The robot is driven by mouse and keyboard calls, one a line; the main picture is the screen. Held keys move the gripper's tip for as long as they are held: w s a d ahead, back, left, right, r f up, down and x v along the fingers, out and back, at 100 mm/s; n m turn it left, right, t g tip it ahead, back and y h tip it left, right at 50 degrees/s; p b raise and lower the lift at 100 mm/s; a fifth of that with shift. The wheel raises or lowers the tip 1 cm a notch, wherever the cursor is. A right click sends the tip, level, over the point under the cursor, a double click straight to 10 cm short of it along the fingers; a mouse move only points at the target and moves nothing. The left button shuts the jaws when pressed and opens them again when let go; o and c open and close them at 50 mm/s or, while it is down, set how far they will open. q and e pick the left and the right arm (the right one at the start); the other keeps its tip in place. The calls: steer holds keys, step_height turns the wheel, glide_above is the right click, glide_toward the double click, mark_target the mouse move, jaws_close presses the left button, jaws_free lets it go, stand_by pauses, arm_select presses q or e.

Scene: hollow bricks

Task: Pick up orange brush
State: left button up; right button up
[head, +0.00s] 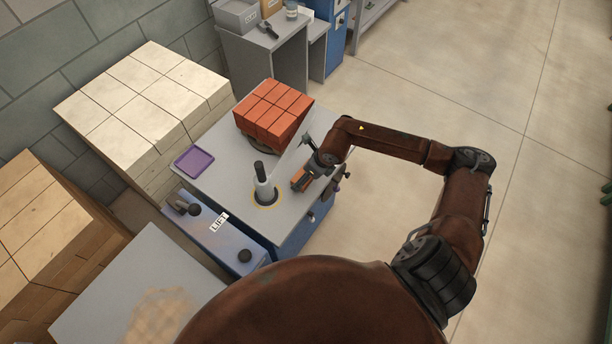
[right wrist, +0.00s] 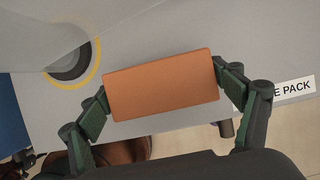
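The orange brush shows as a plain orange block (right wrist: 161,84) in the right wrist view; no bristles are visible. In the head view it is a small orange piece (head: 299,179) at the right edge of the grey table. My right gripper (right wrist: 160,88) has a green-padded finger against each short end of the block, and it appears shut on it. In the head view the right gripper (head: 306,174) is partly hidden by its own wrist. I cannot tell whether the block touches the table. My left gripper is not in view.
The grey table (head: 222,157) carries stacked orange bricks (head: 272,109), a purple tray (head: 194,161) and a grey post with a black top (head: 264,184). A translucent panel (head: 296,146) stands close to the gripper. A blue unit labelled LIFT (head: 233,238) is in front. Open floor lies right.

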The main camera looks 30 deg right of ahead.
steer(key=c, duration=0.7)
steer(key=shift+r, duration=0.6)
steer(key=s+a+r, duration=0.2)
steer(key=s+r, duration=0.2)
steer(key=s+a+r, duration=0.2)
steer(key=s+r, duration=0.2)
steer(key=s+a+r+p, duration=0.1)
steer(key=s+a+r, duration=0.1)
steer(key=s+r, duration=0.1)
steer(key=shift+s+a+r, duration=0.35)
steer(key=shift+s+r, duration=0.05)
steer(key=shift+s, duration=0.25)
steer(key=o, duration=0.6)
steer(key=c, duration=0.4)
